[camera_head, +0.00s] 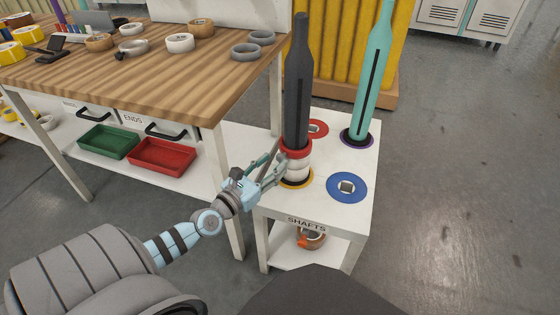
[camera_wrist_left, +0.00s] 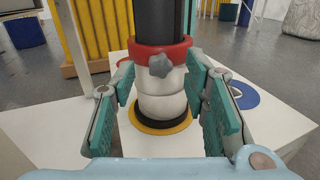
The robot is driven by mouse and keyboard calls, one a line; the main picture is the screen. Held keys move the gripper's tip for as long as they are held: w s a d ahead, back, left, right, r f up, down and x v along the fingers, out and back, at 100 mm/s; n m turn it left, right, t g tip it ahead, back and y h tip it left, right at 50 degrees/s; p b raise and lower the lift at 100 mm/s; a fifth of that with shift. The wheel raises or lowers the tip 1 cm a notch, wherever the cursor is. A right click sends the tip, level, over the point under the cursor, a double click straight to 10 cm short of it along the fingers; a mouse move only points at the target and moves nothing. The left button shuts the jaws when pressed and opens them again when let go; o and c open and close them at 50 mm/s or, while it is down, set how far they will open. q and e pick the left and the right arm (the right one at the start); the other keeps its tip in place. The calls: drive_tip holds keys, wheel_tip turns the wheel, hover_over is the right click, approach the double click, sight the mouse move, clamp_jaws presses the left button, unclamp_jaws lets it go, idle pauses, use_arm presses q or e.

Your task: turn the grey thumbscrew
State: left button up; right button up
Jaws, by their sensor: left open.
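The grey thumbscrew (camera_wrist_left: 160,64) sticks out of the near side of a red collar (camera_wrist_left: 178,52), which also shows in the head view (camera_head: 296,147). I cannot make the thumbscrew out in the head view. The collar is around a dark shaft (camera_head: 298,85), on top of white rings (camera_wrist_left: 161,93). The shaft stands upright on a yellow-ringed spot (camera_wrist_left: 161,127). My left gripper (camera_head: 277,167) is open at the near left side of the shaft. In the left wrist view its two teal pads (camera_wrist_left: 160,84) stand left and right of the white rings and below the thumbscrew. No contact shows.
The white shaft stand (camera_head: 270,205) also holds a teal shaft (camera_head: 373,75) at the back right, and has bare blue (camera_head: 361,187) and red (camera_head: 319,128) spots. A wooden table (camera_head: 150,75) with tape rolls is to the left. Open floor lies to the right.

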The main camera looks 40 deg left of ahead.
sight(282, 157)
use_arm(q)
drive_tip(key=shift+w, duration=1.5)
drive_tip(key=shift+c, duration=0.6)
clamp_jaws()
